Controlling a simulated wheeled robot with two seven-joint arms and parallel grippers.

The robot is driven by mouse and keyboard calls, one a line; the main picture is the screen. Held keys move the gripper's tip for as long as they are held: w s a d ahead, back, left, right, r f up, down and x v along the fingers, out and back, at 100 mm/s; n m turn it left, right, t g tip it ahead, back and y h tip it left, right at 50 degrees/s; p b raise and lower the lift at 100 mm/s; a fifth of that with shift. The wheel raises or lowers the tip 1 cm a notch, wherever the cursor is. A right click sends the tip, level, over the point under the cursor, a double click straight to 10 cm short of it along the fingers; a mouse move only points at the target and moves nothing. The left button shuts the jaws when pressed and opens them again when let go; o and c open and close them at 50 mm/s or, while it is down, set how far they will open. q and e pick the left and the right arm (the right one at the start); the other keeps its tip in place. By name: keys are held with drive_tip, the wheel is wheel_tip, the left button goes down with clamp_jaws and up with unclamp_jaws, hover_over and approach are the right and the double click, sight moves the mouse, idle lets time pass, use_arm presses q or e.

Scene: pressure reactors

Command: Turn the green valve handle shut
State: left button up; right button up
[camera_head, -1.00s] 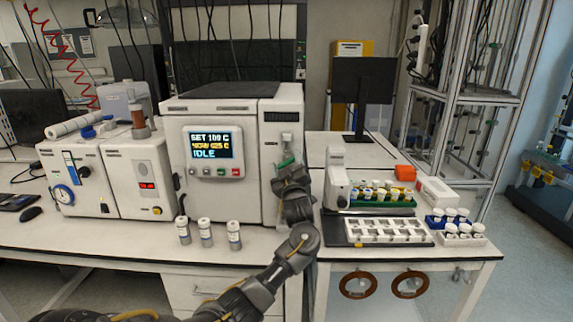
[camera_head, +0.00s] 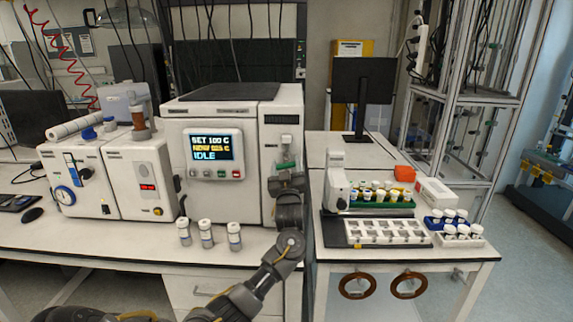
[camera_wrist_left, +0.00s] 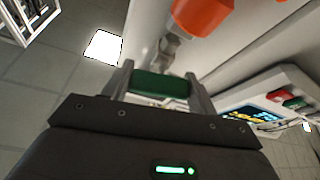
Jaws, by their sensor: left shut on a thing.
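The green valve handle (camera_head: 286,165) is on the front of the right part of the white reactor unit (camera_head: 215,150). It lies about level in the head view. In the left wrist view the green handle (camera_wrist_left: 160,84) spans the gap between both fingers. My left gripper (camera_head: 286,174) is shut on the handle, with the wrist just below it. It also shows in the left wrist view (camera_wrist_left: 160,88). A grey metal fitting (camera_wrist_left: 168,48) shows beyond the handle. My right gripper is not in view.
Several capped vials, such as one in front of the unit (camera_head: 234,235), stand left of my arm. A rack of vials (camera_head: 380,208) and a white tray (camera_head: 350,232) are on the right bench. An orange part (camera_wrist_left: 203,12) is near the gripper in the wrist view.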

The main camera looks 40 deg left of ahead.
use_arm(q)
drive_tip(key=shift+m+t+h+p, duration=0.6)
drive_tip(key=shift+m+t, duration=0.1)
drive_tip(key=shift+m, duration=1.1)
drive_tip(key=shift+h, duration=0.3)
drive_tip(key=o, duration=1)
drive_tip(key=b+v, duration=0.3)
drive_tip(key=v, duration=0.7)
drive_tip(key=shift+s+d+f, duration=0.2)
drive_tip(key=shift+s+f, duration=0.1)
